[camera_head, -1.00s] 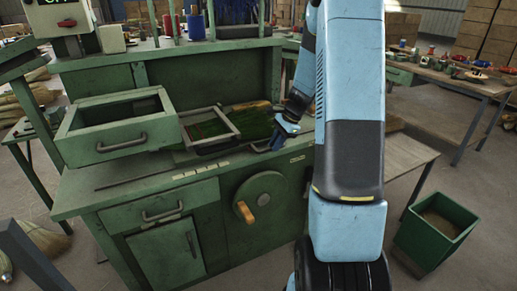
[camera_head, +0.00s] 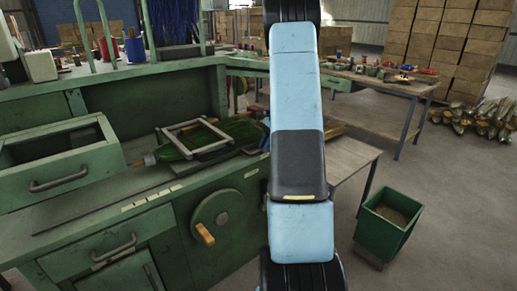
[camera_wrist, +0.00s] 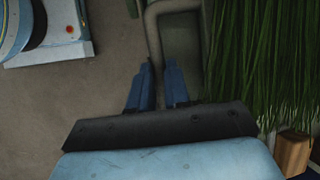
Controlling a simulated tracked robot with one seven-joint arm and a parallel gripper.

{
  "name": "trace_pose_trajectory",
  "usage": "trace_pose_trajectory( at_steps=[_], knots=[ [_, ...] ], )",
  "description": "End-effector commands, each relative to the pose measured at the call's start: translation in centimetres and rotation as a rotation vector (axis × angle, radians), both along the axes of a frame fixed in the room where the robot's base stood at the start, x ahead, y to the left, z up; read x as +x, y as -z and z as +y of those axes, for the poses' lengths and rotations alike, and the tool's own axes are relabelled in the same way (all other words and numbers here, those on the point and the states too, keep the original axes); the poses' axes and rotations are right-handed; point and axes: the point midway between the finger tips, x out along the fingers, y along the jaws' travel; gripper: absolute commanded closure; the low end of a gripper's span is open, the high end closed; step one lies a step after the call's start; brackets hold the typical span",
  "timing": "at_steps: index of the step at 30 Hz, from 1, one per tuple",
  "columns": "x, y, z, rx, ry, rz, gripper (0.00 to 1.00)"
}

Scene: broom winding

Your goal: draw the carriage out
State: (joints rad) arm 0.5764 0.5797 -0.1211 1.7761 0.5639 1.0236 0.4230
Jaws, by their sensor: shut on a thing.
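The carriage, a pale square metal frame (camera_head: 222,132), lies on the green machine's bench top over a green bristle bundle (camera_head: 243,131). In the wrist view, a grey bent-tube handle (camera_wrist: 152,30) runs down between the blue fingers of my gripper (camera_wrist: 158,72). My gripper is shut on this handle. The bristles (camera_wrist: 265,55) hang close to the right of my fingers.
An open green drawer box (camera_head: 60,172) stands left of the carriage. A crank wheel with a wooden knob (camera_head: 204,233) is on the machine's front. A green bin (camera_head: 385,222) stands on the floor at right. Open floor lies between the bin and the back workbench (camera_head: 390,85).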

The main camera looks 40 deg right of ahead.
Motion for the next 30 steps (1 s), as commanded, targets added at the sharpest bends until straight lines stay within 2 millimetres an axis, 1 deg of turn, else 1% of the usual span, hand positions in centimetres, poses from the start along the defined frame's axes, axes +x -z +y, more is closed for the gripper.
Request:
trace_pose_trajectory(
  at_steps=[1,11,12,19,26,30],
  knots=[
    [-0.12,-0.01,-0.46,-0.004,0.004,0.0,1.0],
    [-0.15,-0.05,-0.79,-0.01,0.008,-0.002,1.0],
    [-0.14,-0.07,-0.78,-0.01,0.008,-0.002,0.79],
    [-0.07,-0.03,-0.54,-0.006,0.005,-0.002,0.58],
    [-0.05,-0.06,-0.43,-0.004,0.003,-0.001,0.58],
    [-0.1,-0.74,-0.72,-0.005,0.004,-0.004,0.58]
  ],
)
